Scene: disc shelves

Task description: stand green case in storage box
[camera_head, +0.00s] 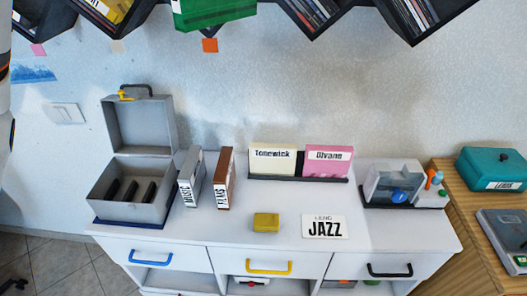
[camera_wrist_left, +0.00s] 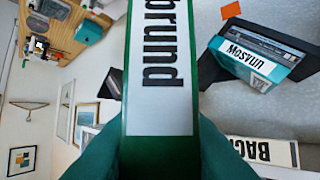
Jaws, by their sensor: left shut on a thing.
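The green case (camera_head: 213,12) shows at the top edge of the head view, in front of the dark wall shelves, cut off by the frame. In the left wrist view a green case (camera_wrist_left: 125,150) with a white label reading "brund" stands close up between the fingers of my left gripper (camera_wrist_left: 155,155), which is shut on it. The left gripper is outside the head view. The grey storage box (camera_head: 104,192) stands on the white cabinet at the left, lid (camera_head: 140,127) raised, with dark dividers or slots inside. My right gripper is in neither view.
A grey case (camera_head: 191,180) and a brown case (camera_head: 224,180) stand right of the box. A yellow block (camera_head: 266,222), a JAZZ card (camera_head: 324,227) and a rack with cream (camera_head: 272,160) and pink (camera_head: 328,160) cases share the top. Dark shelves (camera_head: 311,15) hang above.

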